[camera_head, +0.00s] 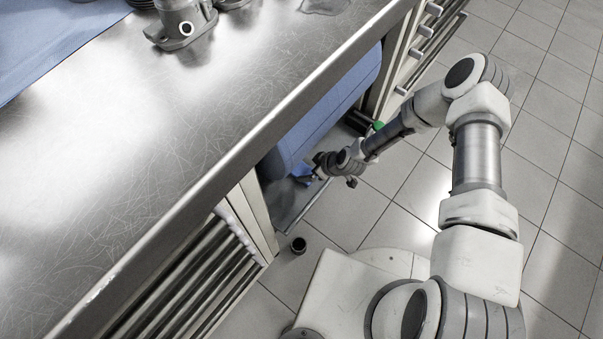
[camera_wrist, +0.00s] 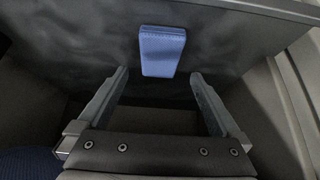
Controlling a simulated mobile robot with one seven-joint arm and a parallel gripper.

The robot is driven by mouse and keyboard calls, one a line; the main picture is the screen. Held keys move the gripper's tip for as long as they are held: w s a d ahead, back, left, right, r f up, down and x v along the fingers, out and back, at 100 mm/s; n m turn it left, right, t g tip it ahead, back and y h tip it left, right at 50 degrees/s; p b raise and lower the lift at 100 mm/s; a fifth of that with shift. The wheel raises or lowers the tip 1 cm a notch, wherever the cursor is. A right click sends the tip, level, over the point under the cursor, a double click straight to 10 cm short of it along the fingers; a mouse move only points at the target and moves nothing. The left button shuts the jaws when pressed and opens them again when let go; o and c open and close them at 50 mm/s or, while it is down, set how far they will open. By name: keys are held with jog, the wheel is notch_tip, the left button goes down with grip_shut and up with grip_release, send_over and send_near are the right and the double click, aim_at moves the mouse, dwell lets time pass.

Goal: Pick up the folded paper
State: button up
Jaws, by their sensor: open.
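A small blue folded piece, which looks like the folded paper (camera_wrist: 162,48), shows in the wrist view against a dark, rumpled surface. It is just beyond my gripper (camera_wrist: 159,77), roughly centred between the fingertips. The fingers are apart with nothing held; I cannot tell how much gap is left to the paper. In the head view my gripper (camera_head: 312,169) reaches low beneath the bench edge. A bit of bright blue (camera_head: 302,171) shows beside it, mostly hidden.
The steel bench (camera_head: 200,120) overhangs at the left, with metal engine parts (camera_head: 182,24) on top. A large blue object (camera_head: 325,110) stands under it, close to my gripper. A small black cup-like item (camera_head: 298,245) is on the tiled floor. The floor at right is clear.

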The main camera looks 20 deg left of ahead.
aim_at(302, 170)
jog(key=shift+b+x, duration=1.45)
jog(key=shift+x, duration=1.5)
jog(key=shift+c, duration=0.2)
jog(key=shift+d, duration=0.1)
jog(key=c, duration=1.2)
